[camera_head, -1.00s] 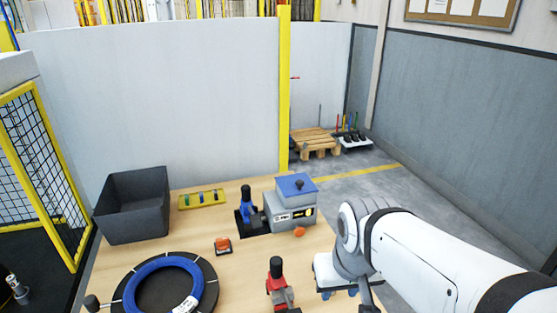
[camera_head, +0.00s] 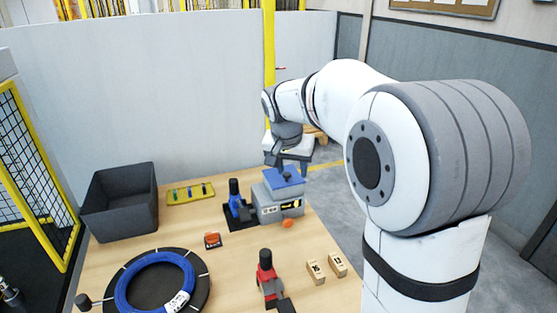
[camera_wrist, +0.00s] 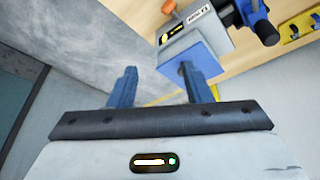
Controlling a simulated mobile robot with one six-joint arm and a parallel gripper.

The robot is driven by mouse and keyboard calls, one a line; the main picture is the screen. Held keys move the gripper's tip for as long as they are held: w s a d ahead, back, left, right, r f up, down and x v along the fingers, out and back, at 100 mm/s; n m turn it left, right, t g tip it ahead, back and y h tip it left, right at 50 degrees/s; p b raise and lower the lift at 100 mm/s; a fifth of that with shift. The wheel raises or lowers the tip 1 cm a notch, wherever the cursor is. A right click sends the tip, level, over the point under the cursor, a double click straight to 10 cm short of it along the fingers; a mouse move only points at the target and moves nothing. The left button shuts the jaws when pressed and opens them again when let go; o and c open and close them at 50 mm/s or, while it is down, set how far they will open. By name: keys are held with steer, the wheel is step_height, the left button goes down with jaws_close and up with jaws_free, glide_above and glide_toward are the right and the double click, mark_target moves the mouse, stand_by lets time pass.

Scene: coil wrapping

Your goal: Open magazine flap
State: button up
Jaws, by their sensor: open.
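In the wrist view the grey box (camera_wrist: 192,35) and blue flap (camera_wrist: 207,62) are at the upper right. My gripper (camera_head: 287,164) is just above and behind the flap in the head view, apart from it as far as I can tell. In the wrist view my gripper (camera_wrist: 158,80) has two blue fingers spread with nothing between them. The right finger overlaps the flap's lower edge in the picture.
A blue tool (camera_head: 234,198) stands left of the magazine. An orange button box (camera_head: 212,240), yellow rack (camera_head: 190,194), black bin (camera_head: 120,210), blue coil (camera_head: 125,280), red tool (camera_head: 267,275) and wooden blocks (camera_head: 316,272) share the table.

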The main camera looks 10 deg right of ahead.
steer(key=m, duration=0.1)
glide_toward(287, 174)
steer(key=shift+m+t+h, duration=0.3)
steer(key=shift+h, duration=0.1)
steer(key=x, duration=0.5)
steer(key=p+x, duration=0.1)
steer(key=x, duration=0.2)
steer(key=shift+a+f, duration=0.2)
steer(key=shift+a, duration=0.1)
steer(key=shift+s, duration=0.1)
jaws_close()
